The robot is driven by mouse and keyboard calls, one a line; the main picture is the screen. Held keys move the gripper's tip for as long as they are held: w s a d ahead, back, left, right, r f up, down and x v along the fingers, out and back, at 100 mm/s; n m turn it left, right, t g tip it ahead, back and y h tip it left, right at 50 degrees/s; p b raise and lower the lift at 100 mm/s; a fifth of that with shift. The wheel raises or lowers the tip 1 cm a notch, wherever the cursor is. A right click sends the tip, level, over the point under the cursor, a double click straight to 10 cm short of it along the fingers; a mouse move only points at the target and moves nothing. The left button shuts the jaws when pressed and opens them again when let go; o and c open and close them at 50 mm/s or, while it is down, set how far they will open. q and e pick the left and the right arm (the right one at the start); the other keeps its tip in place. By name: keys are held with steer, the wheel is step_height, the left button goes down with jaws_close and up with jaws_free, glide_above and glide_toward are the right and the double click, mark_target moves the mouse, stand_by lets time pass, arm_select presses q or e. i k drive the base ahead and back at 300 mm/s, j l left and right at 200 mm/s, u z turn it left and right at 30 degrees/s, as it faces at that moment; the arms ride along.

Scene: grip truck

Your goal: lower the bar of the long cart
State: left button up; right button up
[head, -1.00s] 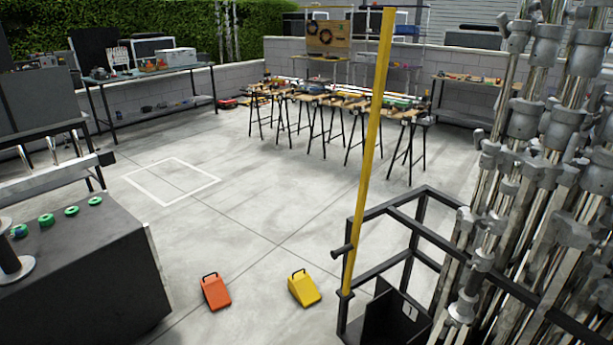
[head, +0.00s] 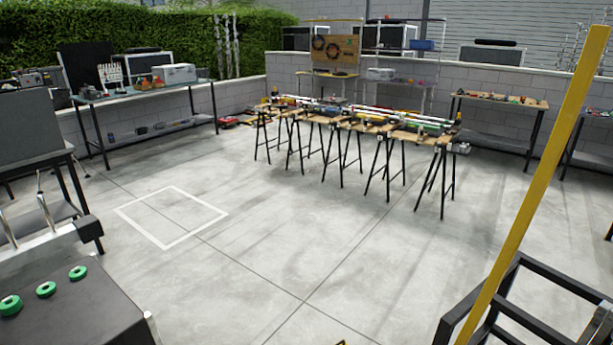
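The yellow bar (head: 540,175) stands raised at the right side of the head view, leaning to the right in the picture. Its lower end meets the black metal frame of the cart (head: 560,282) at the bottom right. Only part of that frame shows; the rest is cut off by the picture edges.
A dark box-like unit (head: 85,312) with green rings (head: 46,289) stands at the lower left. Trestle tables (head: 425,137) with tools stand at the back centre. Workbenches line the walls. The concrete floor (head: 300,245) between is clear, with a white painted rectangle (head: 172,217).

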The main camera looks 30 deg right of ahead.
mark_target(596, 40)
steer(key=i+z, duration=0.25)
steer(key=z, duration=0.25)
steer(key=i+j+z, duration=0.1)
steer(key=i+z, duration=0.15)
steer(key=z, duration=0.25)
steer(key=i+j+z, duration=0.15)
steer(key=z, duration=0.35)
steer(key=i+z, duration=0.2)
steer(key=z, duration=0.2)
steer(key=i+j+z, duration=0.15)
steer(key=z, duration=0.25)
steer(key=i+j+z, duration=0.15)
steer(key=z, duration=0.25)
steer(key=i+j+z, duration=0.2)
steer(key=z, duration=0.2)
